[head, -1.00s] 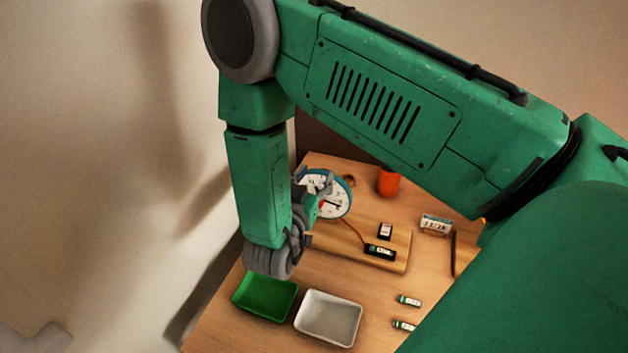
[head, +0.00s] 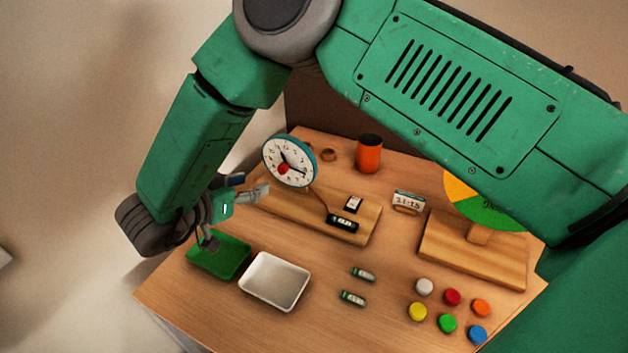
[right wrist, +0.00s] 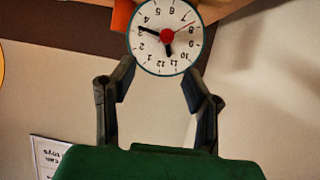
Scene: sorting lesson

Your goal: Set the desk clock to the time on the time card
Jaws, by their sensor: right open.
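The desk clock (head: 290,161), with a white dial, blue rim and red hub, stands on a wooden base at the table's back left. In the right wrist view the clock (right wrist: 152,57) appears upside down, its long hand near 3 and its short hand near 12. The time card (head: 407,201) stands right of the base; its small digits seem to end in 15. My right gripper (head: 250,186) is open and empty, just left of and in front of the clock, apart from it. Its open fingers (right wrist: 158,80) point towards the dial in the wrist view. My left gripper is out of view.
A green tray (head: 243,263) and a white tray (head: 274,303) are at the front left. Two batteries (head: 362,274) lie beside them. An orange cup (head: 369,153) stands behind. A coloured wheel (head: 495,215) on a wooden stand and several coloured discs (head: 452,297) are at right.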

